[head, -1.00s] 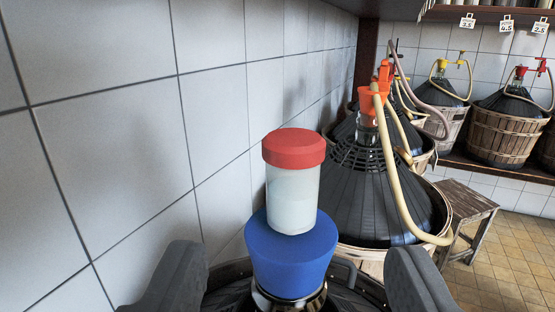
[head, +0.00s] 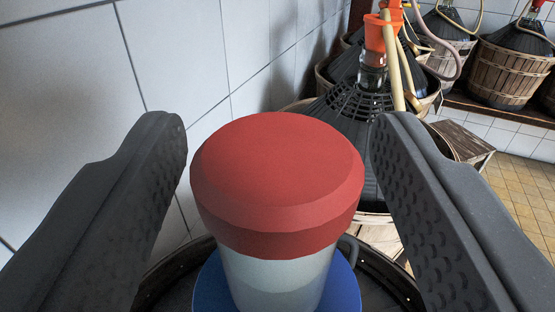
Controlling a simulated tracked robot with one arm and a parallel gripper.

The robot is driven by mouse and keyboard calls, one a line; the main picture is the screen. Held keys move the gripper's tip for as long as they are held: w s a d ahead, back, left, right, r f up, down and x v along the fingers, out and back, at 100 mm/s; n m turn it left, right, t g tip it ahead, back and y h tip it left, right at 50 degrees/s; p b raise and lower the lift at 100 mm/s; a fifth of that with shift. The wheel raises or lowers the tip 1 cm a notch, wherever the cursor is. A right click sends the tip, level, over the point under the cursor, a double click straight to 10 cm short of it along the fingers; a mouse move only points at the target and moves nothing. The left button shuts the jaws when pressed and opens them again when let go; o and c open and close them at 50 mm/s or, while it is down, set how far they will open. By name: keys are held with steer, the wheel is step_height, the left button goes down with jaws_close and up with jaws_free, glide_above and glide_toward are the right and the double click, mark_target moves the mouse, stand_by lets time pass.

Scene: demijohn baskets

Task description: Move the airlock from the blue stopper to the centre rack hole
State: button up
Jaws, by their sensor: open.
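The airlock (head: 278,185) is a whitish translucent cylinder with a wide red cap. It stands upright on the blue stopper (head: 343,289), whose edge shows around its lower end. My gripper (head: 279,140) is open, with one dark finger on each side of the airlock. A gap shows between each finger and the red cap, so neither appears to touch it. The airlock hides most of the blue stopper and the neck below it. The centre rack hole is not in view.
A dark-topped demijohn with an orange stopper (head: 377,38) and a yellow hose stands just behind. A wooden stool (head: 462,141) is at the right. More basket demijohns (head: 508,68) stand on a shelf at the back right. A tiled wall (head: 60,90) closes the left side.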

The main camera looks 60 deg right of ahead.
steer(key=c, duration=1.1)
steer(key=shift+o, duration=0.2)
steer(key=shift+r, duration=0.1)
